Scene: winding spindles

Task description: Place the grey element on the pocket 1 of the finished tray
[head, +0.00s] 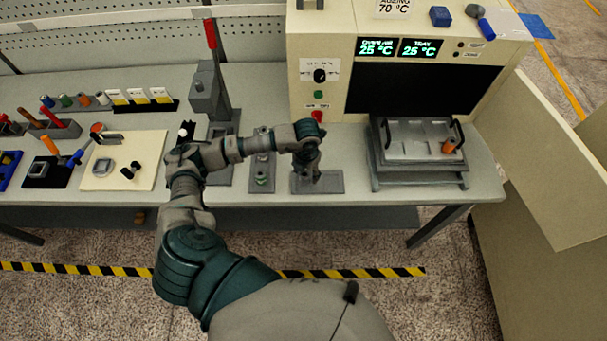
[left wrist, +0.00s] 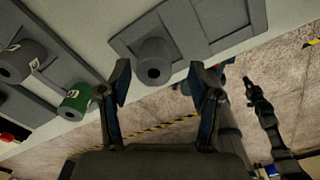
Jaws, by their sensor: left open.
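My left gripper (head: 308,168) is open above a flat grey plate (head: 333,188) near the table's front edge. In the left wrist view a grey cylindrical element (left wrist: 155,66) with a dark hole stands on this plate (left wrist: 128,42), just beyond and between the open fingertips (left wrist: 160,74). A gap shows between it and each finger. A square recess beside it on the plate is empty. In the head view the gripper mostly hides the element. A metal tray (head: 410,155) with dark handles and an orange element (head: 450,145) stands at the right; I cannot tell which tray is the finished one.
The oven (head: 325,45) stands behind. A dark jointed arm, likely my right, shows over the floor in the left wrist view.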

